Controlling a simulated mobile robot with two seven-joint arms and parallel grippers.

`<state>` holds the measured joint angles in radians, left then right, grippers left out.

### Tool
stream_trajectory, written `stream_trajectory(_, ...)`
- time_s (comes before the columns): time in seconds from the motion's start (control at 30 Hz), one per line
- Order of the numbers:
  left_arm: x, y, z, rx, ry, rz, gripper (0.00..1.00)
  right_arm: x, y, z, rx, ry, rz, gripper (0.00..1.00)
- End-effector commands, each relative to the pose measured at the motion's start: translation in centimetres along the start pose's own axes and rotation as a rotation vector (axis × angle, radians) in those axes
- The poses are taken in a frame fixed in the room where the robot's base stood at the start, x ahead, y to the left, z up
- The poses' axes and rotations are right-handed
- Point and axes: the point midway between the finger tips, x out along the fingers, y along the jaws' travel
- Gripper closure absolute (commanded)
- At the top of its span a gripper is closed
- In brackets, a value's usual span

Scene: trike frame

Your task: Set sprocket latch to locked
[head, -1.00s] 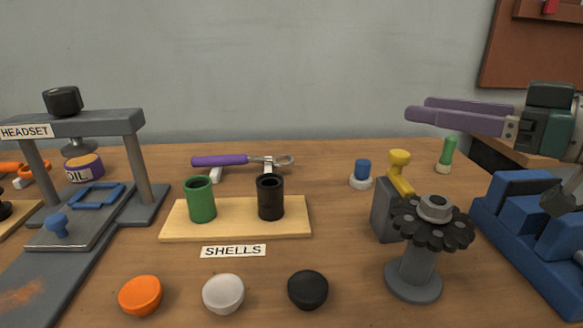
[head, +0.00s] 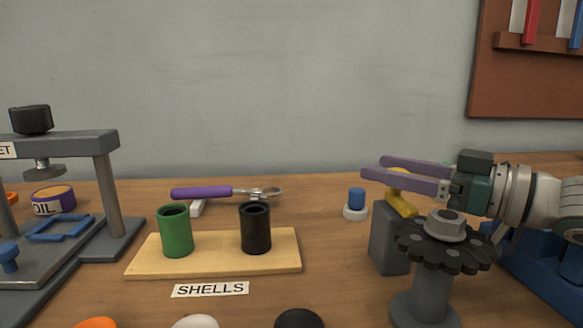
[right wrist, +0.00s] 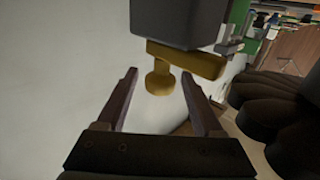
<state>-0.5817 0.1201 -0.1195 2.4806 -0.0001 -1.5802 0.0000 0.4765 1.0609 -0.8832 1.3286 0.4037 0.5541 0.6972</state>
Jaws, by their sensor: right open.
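The yellow latch lever (head: 401,201) sits on a grey block (head: 388,238) beside the dark sprocket (head: 443,250) on its stand. My right gripper (head: 375,167) is open at the lever, and its fingers hide part of it. In the right wrist view the lever (right wrist: 190,61) shows with its round knob (right wrist: 160,86) in the gap between the open fingers (right wrist: 160,75), apart from both. The grey block (right wrist: 180,20) is just beyond. My left gripper is not in view.
The sprocket's dark lobes (right wrist: 275,105) are close to the right finger in the wrist view. A blue-capped white piece (head: 356,203) stands left of the block. A wooden board (head: 213,265) holds green and black shells. A blue rack (head: 545,265) is at right.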

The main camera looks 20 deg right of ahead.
Motion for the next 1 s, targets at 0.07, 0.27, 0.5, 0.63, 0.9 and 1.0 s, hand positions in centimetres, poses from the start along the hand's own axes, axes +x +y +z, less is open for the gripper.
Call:
stream_trajectory(0.07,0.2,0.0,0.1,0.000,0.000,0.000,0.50,1.0,0.0,0.0,0.001,0.003,0.000,0.31)
stream_trajectory(0.27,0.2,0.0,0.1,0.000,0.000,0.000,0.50,2.2,0.0,0.0,0.001,0.000,0.001,0.31)
stream_trajectory(0.5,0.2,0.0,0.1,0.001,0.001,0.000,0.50,2.3,0.0,0.0,0.001,-0.001,0.001,0.31)
stream_trajectory(0.63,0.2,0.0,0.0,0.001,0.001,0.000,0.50,2.3,0.0,0.0,0.001,-0.001,0.001,0.43)
stream_trajectory(0.9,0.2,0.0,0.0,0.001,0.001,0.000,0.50,2.2,0.0,0.0,0.001,-0.001,0.001,0.73)
stream_trajectory(1.0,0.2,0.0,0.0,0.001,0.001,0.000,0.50,2.2,0.0,0.0,0.001,-0.001,0.001,0.84)
